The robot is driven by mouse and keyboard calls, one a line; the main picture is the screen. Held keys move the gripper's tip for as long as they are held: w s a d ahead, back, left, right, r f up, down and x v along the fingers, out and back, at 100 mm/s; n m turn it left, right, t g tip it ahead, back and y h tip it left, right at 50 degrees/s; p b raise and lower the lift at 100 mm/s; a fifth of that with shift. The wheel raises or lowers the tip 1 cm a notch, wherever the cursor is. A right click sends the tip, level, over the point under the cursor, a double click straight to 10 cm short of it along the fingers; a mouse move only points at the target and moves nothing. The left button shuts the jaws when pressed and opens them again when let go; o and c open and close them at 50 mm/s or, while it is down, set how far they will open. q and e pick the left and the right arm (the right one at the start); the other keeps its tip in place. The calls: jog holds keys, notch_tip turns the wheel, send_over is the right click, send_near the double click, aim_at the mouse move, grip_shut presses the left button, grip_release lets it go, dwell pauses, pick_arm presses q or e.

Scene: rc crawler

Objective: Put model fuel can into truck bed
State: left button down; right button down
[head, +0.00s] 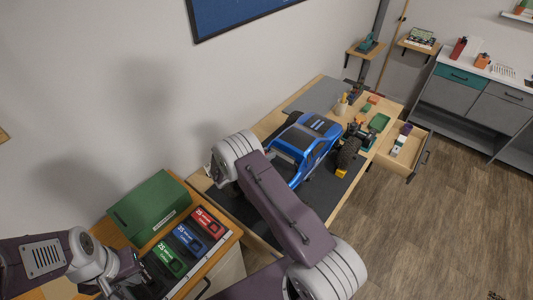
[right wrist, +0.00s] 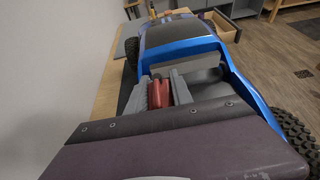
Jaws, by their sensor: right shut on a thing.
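The blue truck (head: 318,131) stands on a dark mat on the long workbench; it also fills much of the right wrist view (right wrist: 180,32). My right gripper (right wrist: 165,90) is shut on a small red fuel can (right wrist: 158,94), between its grey fingers. The can is at the open rear section of the truck, between the blue side rails. I cannot tell whether it touches the bed floor. In the head view my right arm hides the right gripper, the can and part of the truck's rear. My left gripper (head: 130,284) is low at the left, beside the battery tray; its jaws are unclear.
A green box (head: 150,207) and red (head: 208,222), blue (head: 188,238) and green (head: 170,259) packs sit on the near cabinet. An open drawer (head: 402,152) sticks out from the workbench. A green tray (head: 379,122) lies at its far end. The floor at right is clear.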

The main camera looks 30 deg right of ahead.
jog(key=shift+s+f+b, duration=0.1)
jog(key=shift+s+b, duration=0.1)
jog(key=shift+b, duration=0.1)
jog(key=c, duration=1.1)
grip_release()
jog(key=shift+w, duration=0.1)
